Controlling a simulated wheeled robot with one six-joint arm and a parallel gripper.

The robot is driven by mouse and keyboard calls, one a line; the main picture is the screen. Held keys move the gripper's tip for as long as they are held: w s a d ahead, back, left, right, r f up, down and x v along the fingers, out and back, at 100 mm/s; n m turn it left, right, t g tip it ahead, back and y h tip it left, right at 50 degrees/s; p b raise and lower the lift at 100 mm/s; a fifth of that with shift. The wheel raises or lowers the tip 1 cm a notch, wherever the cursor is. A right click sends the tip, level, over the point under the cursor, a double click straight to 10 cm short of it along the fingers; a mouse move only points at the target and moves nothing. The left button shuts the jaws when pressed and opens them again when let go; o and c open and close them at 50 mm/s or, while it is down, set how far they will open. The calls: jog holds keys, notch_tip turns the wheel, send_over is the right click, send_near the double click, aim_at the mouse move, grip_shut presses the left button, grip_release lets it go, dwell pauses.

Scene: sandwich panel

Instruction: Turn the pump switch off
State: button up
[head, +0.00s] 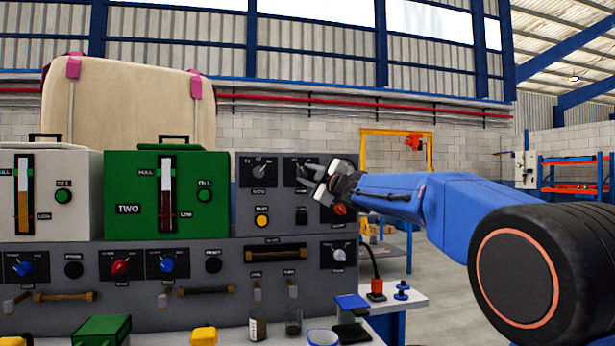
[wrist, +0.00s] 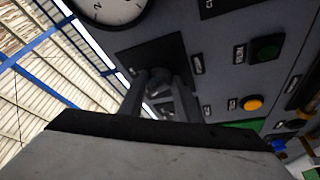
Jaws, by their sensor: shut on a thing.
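My gripper (head: 304,174) reaches in from the right to the upper right plate of the grey panel (head: 245,200). In the wrist view its two dark fingers (wrist: 160,80) are closed around a small grey knob (wrist: 162,97) on a dark square plate (wrist: 150,57). The fingers and wrist cover most of this knob in the head view. I cannot read its label or tell its setting, or confirm that it is the pump switch.
A similar knob (head: 259,171) is just left of the gripper. A yellow button (head: 262,221) and a red knob (head: 340,209) lie below. A green box (head: 190,222) and a white box (head: 80,215) stand left.

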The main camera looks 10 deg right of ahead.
jog(key=o, duration=1.1)
jog(key=shift+c, duration=0.2)
jog(key=v, duration=1.7)
jog(key=shift+s, duration=0.25)
